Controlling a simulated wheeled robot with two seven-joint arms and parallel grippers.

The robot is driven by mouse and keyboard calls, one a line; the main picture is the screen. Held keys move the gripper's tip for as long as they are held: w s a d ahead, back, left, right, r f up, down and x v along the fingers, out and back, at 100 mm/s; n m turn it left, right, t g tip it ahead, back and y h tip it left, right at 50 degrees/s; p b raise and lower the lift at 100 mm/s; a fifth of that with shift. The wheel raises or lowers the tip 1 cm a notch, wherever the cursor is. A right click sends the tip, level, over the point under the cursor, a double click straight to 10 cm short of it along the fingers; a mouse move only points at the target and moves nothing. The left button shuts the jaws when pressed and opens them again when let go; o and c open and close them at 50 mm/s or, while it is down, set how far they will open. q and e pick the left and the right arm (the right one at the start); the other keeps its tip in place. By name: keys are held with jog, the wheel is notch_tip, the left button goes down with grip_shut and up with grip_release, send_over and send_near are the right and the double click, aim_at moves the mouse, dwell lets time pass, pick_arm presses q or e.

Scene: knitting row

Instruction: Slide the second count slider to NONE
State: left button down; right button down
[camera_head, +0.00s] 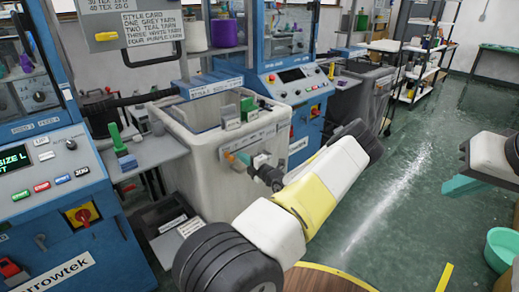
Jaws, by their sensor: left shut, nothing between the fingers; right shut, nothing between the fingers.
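A pale lettered strip (252,137) is on the front of the off-white bin (195,165). Its print is too small to read, so I cannot tell which slider is second or where NONE is. My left gripper (236,159) is shut and empty at the bin's front face, just below the strip; whether it touches anything is unclear. A small orange piece shows at its tip. Small green and white blocks (247,108) stand on the bin's right rim.
A style card (150,29) listing yarns hangs above. A blue machine (50,190) with coloured buttons is on the left; another (292,85) stands behind the bin. A side shelf (143,152) holds a green block. The green floor (410,190) is open; a green tub (502,248) stands at right.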

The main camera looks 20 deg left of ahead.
pick_arm(q)
jog(key=v, duration=0.6)
jog(key=shift+s+d, duration=0.15)
jog(key=shift+d, duration=0.05)
dwell(0.4)
jog(key=s+d+r+n+g+h, duration=0.4)
jog(key=s+n, duration=0.3)
jog(key=n, duration=0.4)
jog(key=s+d+r+n+g+h, duration=0.1)
jog(key=s+r+n+g+h, duration=0.45)
jog(key=n, duration=0.55)
jog(key=s+d+r+n+t+h, duration=0.4)
jog(key=s+d+r+n, duration=0.4)
jog(key=d+r+n, duration=0.1)
jog(key=s+d+r+n+t+h, duration=0.5)
jog(key=s+d+r+n, duration=0.3)
jog(key=d+r, duration=0.3)
jog(key=shift+s+d+r+n, duration=0.15)
jog(key=shift+s+r+n, duration=0.3)
jog(key=shift+r, duration=0.55)
